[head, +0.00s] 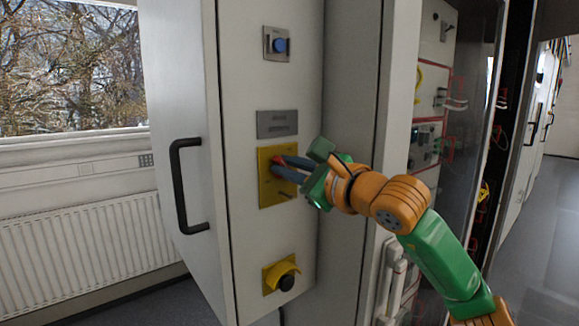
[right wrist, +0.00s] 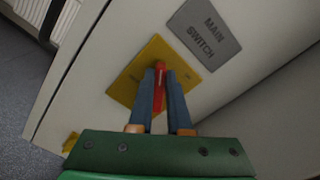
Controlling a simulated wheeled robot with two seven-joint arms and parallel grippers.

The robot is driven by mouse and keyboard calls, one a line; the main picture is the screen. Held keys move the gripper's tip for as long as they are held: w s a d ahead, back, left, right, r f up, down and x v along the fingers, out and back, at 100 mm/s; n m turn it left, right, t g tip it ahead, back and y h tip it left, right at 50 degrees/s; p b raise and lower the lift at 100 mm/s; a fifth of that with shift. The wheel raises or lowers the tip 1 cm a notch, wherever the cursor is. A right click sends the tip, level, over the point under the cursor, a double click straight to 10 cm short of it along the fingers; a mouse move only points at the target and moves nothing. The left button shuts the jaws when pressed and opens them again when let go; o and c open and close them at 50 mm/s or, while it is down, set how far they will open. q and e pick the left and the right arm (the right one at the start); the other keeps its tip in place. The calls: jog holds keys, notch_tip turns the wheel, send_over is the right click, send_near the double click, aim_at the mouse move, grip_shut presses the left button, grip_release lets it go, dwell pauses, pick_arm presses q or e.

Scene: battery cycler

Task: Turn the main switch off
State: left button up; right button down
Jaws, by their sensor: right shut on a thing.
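The main switch has a red handle (right wrist: 159,78) on a yellow plate (head: 266,191) on the pale cabinet front. A grey label reading MAIN SWITCH (right wrist: 204,33) sits beside the plate in the right wrist view; it shows above the plate in the head view (head: 277,123). My right gripper (head: 282,168) reaches in from the right and is shut on the red handle. In the right wrist view its two dark fingers (right wrist: 160,85) lie on either side of the handle. The fingers hide part of the handle and plate. My left gripper is not in view.
A blue button (head: 280,45) is above the label. A black knob (head: 286,283) under a yellow guard is below the switch. A black door handle (head: 187,185) stands out at the left. Open equipment racks (head: 432,110) are at the right.

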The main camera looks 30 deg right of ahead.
jog(key=shift+a+f+n, duration=0.1)
jog(key=shift+f+n, duration=0.1)
jog(key=shift+n, duration=1.45)
jog(key=shift+a+f+n, duration=0.1)
jog(key=shift+f+n, duration=0.15)
jog(key=shift+n, duration=1.45)
jog(key=shift+a+f+n, duration=0.1)
jog(key=shift+f+n, duration=0.1)
jog(key=shift+n, duration=1.75)
jog(key=c, duration=0.9)
grip_release()
jog(key=shift+o, duration=0.2)
jog(key=s+b, duration=0.4)
jog(key=s, duration=0.3)
jog(key=shift+d, duration=0.3)
